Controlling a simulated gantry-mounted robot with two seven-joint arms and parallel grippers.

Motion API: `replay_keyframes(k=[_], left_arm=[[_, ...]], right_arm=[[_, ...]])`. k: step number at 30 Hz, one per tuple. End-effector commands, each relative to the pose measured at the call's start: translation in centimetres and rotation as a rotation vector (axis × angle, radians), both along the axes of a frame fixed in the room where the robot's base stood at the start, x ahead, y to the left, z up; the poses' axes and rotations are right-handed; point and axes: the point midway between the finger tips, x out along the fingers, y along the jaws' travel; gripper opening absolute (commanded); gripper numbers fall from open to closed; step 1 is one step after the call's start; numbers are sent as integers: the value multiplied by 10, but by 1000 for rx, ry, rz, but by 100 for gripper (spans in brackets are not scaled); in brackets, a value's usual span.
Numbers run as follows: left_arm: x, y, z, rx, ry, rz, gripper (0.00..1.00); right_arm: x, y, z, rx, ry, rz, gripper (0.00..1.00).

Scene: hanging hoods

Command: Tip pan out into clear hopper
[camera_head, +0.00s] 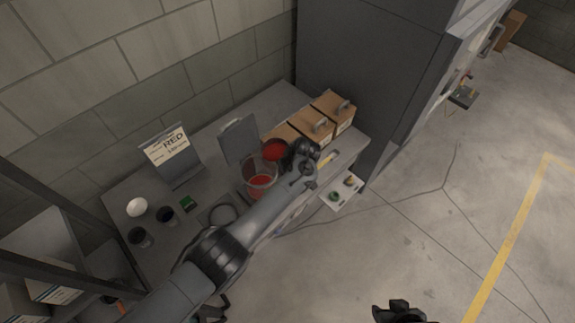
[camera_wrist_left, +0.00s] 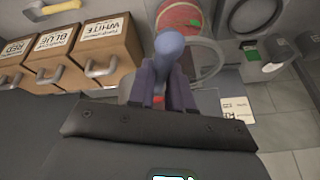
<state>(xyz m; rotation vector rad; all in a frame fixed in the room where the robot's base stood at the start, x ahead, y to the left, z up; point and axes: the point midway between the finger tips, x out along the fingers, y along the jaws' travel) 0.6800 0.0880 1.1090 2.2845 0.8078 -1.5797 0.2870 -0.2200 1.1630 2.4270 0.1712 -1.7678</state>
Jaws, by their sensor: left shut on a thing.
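My left gripper (camera_head: 303,160) is over the bench. In the left wrist view its fingers (camera_wrist_left: 168,95) are closed on a blue-grey handle (camera_wrist_left: 169,48). The pan (camera_head: 275,150) is beside that gripper and shows a red inside. In the left wrist view a red round surface (camera_wrist_left: 181,17) lies beyond the handle. The clear hopper (camera_head: 249,176) stands just below and left of the pan in the head view, with red material low inside it. I cannot tell whether pan and hopper touch. My right gripper (camera_head: 399,312) is at the bottom edge, far from the bench; its jaws are unclear.
Wooden bins (camera_head: 336,107) with handles stand right of the pan, against a grey cabinet (camera_head: 365,60). Open floor (camera_head: 430,220) lies right of the bench.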

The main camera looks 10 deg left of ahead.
Motion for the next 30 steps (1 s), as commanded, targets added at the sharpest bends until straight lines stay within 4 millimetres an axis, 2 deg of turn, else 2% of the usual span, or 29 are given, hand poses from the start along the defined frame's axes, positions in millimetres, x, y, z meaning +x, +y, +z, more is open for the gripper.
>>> replay_keyframes(k=[1, 13, 25, 27, 30], left_arm=[[-1, 2, 8, -16, -11, 3, 0], [-7, 9, 13, -273, -194, 7, 0], [-16, 24, 12, -684, -493, 8, 0], [-18, 27, 4, -753, -545, 7, 0], [-21, 31, 2, -841, -607, 7, 0]], right_arm=[[0, 0, 14, 0, 0, 0, 43], [0, 2, 69, 7, 0, -4, 43], [0, 3, 68, 12, 2, -8, 43], [0, 3, 54, 12, -2, -8, 43], [0, 3, 38, 12, 0, -8, 43]])
